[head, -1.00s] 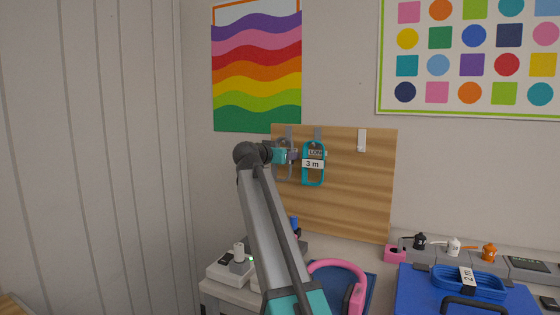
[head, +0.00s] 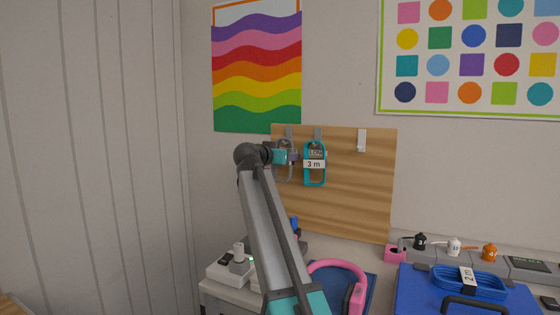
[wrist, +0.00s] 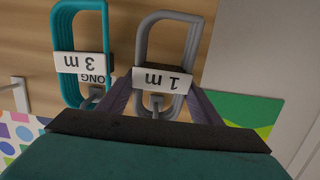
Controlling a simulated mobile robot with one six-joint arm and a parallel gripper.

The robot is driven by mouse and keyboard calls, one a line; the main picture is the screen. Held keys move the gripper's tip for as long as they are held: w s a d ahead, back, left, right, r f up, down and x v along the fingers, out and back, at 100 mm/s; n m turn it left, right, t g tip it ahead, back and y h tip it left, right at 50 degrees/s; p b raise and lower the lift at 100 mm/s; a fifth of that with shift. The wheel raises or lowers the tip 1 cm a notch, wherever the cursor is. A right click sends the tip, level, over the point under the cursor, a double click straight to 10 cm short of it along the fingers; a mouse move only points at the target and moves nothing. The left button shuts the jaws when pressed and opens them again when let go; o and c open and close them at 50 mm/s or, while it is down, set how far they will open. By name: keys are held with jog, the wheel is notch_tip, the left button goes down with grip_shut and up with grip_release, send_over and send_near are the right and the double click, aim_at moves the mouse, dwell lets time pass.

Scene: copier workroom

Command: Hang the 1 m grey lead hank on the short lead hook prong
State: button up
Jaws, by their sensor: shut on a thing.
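The 1 m grey lead hank (wrist: 142,45) is an upright grey loop with a white "1 m" label (wrist: 160,80). It hangs close to the wooden board. In the head view the hank (head: 289,174) shows partly behind my gripper (head: 291,156). In the wrist view my gripper (wrist: 158,88) is shut on the hank, with a finger on each side by the label. The left grey hook (head: 288,132) is directly above it. A grey prong-like piece (wrist: 156,101) shows within the hank's top end; whether the loop rests on it I cannot tell.
A teal 3 m hank (head: 314,178) hangs on the middle hook (head: 317,133), close beside my gripper. A white hook (head: 361,140) on the right of the wooden board (head: 350,205) is empty. Pink headphones (head: 340,266) and a blue 2 m hank (head: 468,285) lie below.

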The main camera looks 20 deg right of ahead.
jog(key=o, duration=1.5)
jog(key=p+v, duration=0.1)
jog(key=v, duration=1.2)
jog(key=shift+s+a, duration=0.25)
jog(key=shift+a, duration=0.1)
